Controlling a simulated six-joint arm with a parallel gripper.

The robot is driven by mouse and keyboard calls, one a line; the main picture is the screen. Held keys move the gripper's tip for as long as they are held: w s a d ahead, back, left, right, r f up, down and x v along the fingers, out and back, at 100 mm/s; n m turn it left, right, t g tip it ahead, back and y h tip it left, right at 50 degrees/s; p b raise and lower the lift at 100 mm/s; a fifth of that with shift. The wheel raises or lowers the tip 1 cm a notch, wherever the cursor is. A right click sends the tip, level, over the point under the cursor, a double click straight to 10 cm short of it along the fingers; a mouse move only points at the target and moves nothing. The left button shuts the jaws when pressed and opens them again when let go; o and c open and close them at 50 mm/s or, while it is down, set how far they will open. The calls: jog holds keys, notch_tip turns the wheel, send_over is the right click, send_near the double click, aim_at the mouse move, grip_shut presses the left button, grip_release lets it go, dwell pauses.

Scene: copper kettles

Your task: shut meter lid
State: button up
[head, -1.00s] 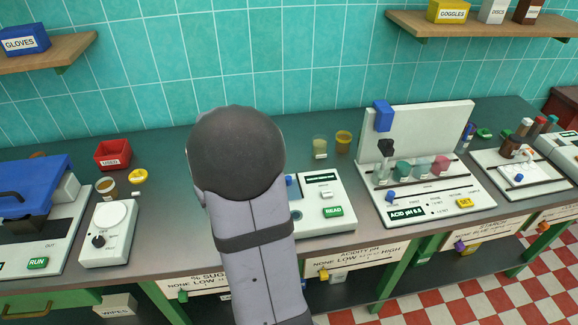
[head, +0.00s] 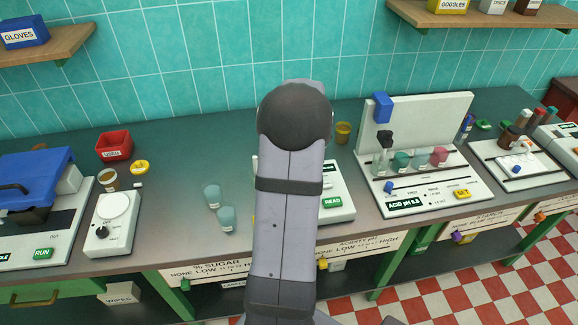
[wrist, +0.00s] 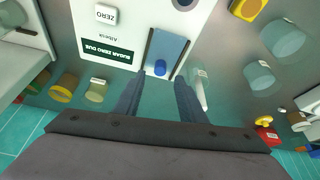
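The white sugar meter (head: 338,180) stands on the counter, partly hidden behind my arm in the head view. In the wrist view its face (wrist: 130,42) shows a ZERO button and a dark display reading "SUGAR ZERO DUE". A blue-grey lid (wrist: 167,46) with a bright blue knob (wrist: 160,68) lies in a dark-edged slot. I cannot tell whether the lid is fully shut. My gripper (wrist: 161,77) is open, its two dark fingers spread on either side of the knob, with gaps visible. In the head view the fingers are hidden behind my arm.
Two teal cups (head: 226,218) stand left of the meter. A yellow cup (head: 343,132) is behind it. The acidity meter (head: 430,190) with a tube rack stands to the right. A white scale (head: 112,225) and red bin (head: 114,146) are farther left.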

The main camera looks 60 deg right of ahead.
jog(key=shift+p+x, duration=0.75)
jog(key=shift+x, duration=1.95)
grip_shut()
jog(key=shift+a, duration=0.1)
